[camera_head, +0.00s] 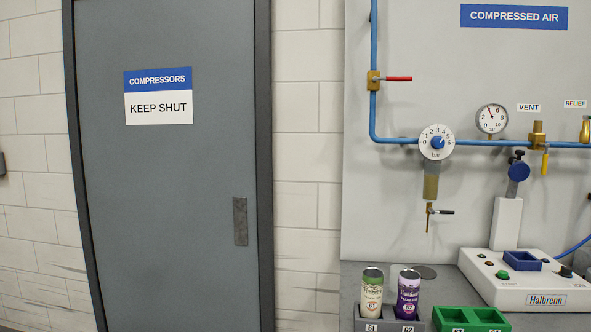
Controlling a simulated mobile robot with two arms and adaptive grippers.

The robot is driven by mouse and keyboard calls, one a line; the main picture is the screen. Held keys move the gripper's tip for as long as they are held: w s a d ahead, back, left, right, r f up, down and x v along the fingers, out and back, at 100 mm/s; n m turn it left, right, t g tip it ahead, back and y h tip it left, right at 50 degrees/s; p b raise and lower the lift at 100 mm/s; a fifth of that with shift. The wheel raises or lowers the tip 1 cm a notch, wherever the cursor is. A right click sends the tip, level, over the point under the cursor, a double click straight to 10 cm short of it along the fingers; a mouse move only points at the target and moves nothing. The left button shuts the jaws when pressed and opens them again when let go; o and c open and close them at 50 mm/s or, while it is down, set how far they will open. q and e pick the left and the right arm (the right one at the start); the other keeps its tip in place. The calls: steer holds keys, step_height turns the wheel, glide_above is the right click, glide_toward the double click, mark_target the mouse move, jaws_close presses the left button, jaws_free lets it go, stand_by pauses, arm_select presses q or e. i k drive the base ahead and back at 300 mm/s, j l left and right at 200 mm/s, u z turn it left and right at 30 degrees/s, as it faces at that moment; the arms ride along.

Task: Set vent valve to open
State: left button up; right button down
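The vent valve (537,136) is a brass body on the horizontal blue pipe at the right, below a white VENT label (528,107). Its yellow lever (545,161) hangs down, across the line of the pipe. Neither of my grippers is in view, and nothing touches the lever.
A red-handled valve (396,79), a regulator dial (437,142) and a gauge (492,119) share the panel. A brass relief fitting (585,130) is at the right edge. Below stand a Halbrenn machine (530,285), two cans (371,293) (408,294) and a green tray (470,317).

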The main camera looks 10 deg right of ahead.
mark_target(545, 145)
steer(key=l+z, duration=0.15)
steer(key=z, duration=1.55)
steer(key=i, duration=0.1)
